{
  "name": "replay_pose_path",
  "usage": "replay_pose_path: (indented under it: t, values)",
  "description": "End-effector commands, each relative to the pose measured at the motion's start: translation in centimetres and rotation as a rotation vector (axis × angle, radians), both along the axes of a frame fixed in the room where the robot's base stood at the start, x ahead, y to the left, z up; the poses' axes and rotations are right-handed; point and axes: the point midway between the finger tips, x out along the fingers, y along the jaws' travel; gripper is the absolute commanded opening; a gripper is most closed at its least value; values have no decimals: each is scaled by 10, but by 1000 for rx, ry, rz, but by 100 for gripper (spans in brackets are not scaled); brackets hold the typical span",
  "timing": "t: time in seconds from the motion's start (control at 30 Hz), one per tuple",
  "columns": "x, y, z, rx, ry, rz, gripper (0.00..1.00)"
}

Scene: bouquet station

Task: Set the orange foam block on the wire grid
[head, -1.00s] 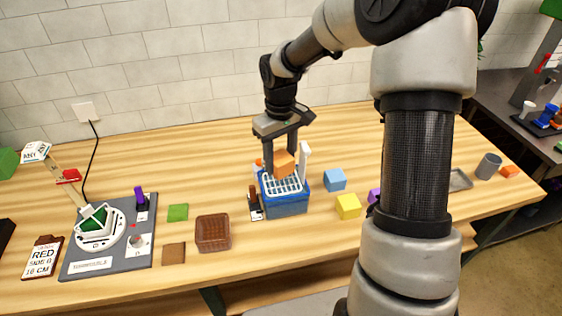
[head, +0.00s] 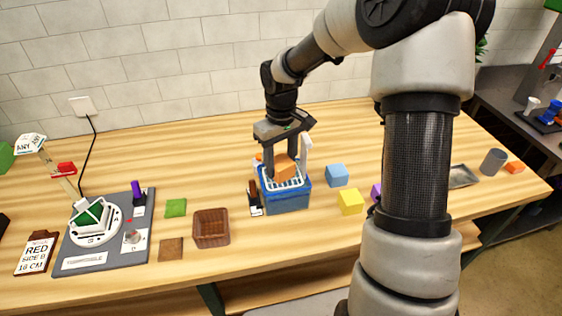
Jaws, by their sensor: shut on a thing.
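The orange foam block (head: 285,166) is between the fingers of my gripper (head: 281,165), which is shut on it. The block is tilted and sits right at the white wire grid (head: 285,184) on top of the blue container (head: 288,202). Whether the block touches the grid or hangs just above it, I cannot tell. The fingers hide parts of the block, and the block hides part of the grid's back.
A white upright piece (head: 306,148) stands at the grid's back right. A blue block (head: 336,175) and a yellow block (head: 350,201) lie to the right. A brown basket (head: 211,228) and a dark upright item (head: 254,193) are to the left. The table behind is clear.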

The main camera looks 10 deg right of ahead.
Motion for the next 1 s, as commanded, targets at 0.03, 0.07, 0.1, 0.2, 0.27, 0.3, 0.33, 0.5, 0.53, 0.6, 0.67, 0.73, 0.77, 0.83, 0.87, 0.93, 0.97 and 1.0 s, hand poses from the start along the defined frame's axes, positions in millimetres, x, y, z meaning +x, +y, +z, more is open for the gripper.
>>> replay_pose_path:
  t: [0.03, 0.07, 0.1, 0.2, 0.27, 0.3, 0.33, 0.5, 0.53, 0.6, 0.67, 0.73, 0.77, 0.83, 0.87, 0.93, 0.97, 1.0]
  values:
    - [0, 0, 0, 0, 0, 0, 21]
    - [0, 0, 0, 0, 0, 0, 21]
    - [0, 0, 0, 0, 0, 0, 21]
    - [0, 0, 0, 0, 0, 0, 21]
    - [0, 0, 0, 0, 0, 0, 21]
    - [0, 0, 0, 0, 0, 0, 21]
    - [0, 0, 0, 0, 0, 0, 21]
    - [0, 0, 0, 0, 0, 0, 21]
    - [0, 0, -1, -1, 0, 0, 21]
    - [0, 0, -1, 0, 0, 0, 21]
    - [0, 0, -1, 0, 0, 0, 21]
    - [0, 0, -1, 0, 0, 0, 21]
    - [0, 0, -1, 0, 0, 0, 21]
    - [0, 0, -1, 0, 0, 0, 21]
    - [0, 0, -1, 0, 0, 0, 21]
    - [0, 0, -1, 0, 0, 0, 21]
    - [0, 0, -1, 0, 0, 0, 21]
    - [0, 0, -1, 0, 0, 0, 48]
